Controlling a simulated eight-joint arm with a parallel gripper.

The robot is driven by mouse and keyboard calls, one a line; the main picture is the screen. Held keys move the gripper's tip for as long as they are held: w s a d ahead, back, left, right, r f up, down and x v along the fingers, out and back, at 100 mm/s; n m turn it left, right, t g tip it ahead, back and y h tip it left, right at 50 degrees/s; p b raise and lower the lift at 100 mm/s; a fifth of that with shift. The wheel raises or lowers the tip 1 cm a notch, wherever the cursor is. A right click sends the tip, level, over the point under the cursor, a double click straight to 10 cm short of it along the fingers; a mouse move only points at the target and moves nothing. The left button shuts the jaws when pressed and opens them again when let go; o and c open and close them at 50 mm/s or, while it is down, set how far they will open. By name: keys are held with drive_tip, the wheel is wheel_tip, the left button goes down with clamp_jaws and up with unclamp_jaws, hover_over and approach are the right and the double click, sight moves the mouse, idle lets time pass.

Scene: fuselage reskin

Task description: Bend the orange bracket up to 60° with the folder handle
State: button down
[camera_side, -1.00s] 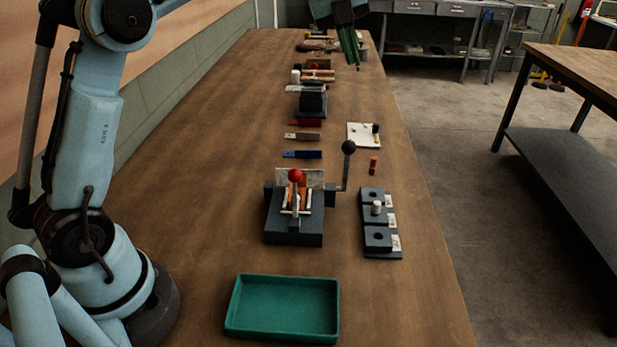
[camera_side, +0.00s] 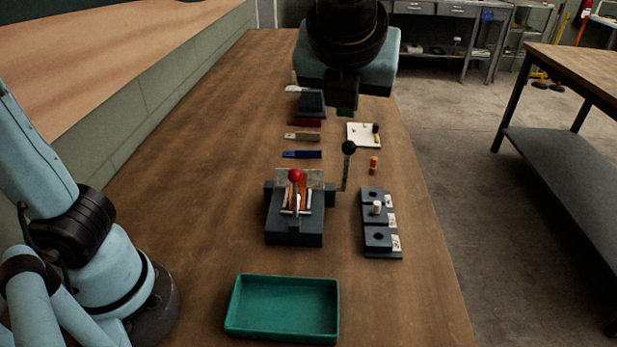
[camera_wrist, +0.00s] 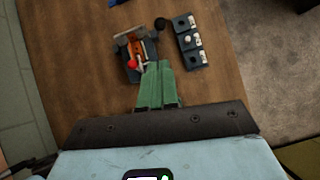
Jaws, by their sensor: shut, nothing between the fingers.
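The folder (camera_side: 294,225) is a dark block with a grey plate and a red-knobbed clamp on the bench. The orange bracket (camera_side: 303,196) lies in it, partly hidden by the clamp; its bend angle is hard to tell. The folder handle (camera_side: 346,166) stands upright on the folder's right side, with a black ball on top. In the wrist view the folder (camera_wrist: 133,45), the bracket (camera_wrist: 139,52) and the handle's ball (camera_wrist: 160,23) show beyond my fingers. My gripper (camera_wrist: 158,64) has green fingers, shut and empty, above the bench and apart from the handle.
A dark block with holes and a pale peg (camera_side: 380,232) stands right of the folder. A green tray (camera_side: 283,335) lies in front. Blue (camera_side: 302,154) and tan (camera_side: 302,136) strips, a white plate (camera_side: 356,134) and a small orange cylinder (camera_side: 373,165) lie behind.

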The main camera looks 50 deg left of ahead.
drive_tip(key=s+t, duration=0.2)
drive_tip(key=s, duration=0.1)
approach(347, 148)
wheel_tip(347, 148, down, 5)
drive_tip(key=shift+m, duration=0.3)
drive_tip(key=w, duration=0.1)
drive_tip(key=w+a, duration=0.1)
drive_tip(key=w, duration=0.1)
drive_tip(key=shift+w+a+f, duration=0.15)
drive_tip(key=shift+w+a, duration=0.15)
drive_tip(key=shift+a, duration=0.1)
drive_tip(key=shift+a, duration=0.1)
drive_tip(key=shift+w+a+r+g, duration=0.25)
drive_tip(key=shift+w+g, duration=0.05)
drive_tip(key=shift+w, duration=0.05)
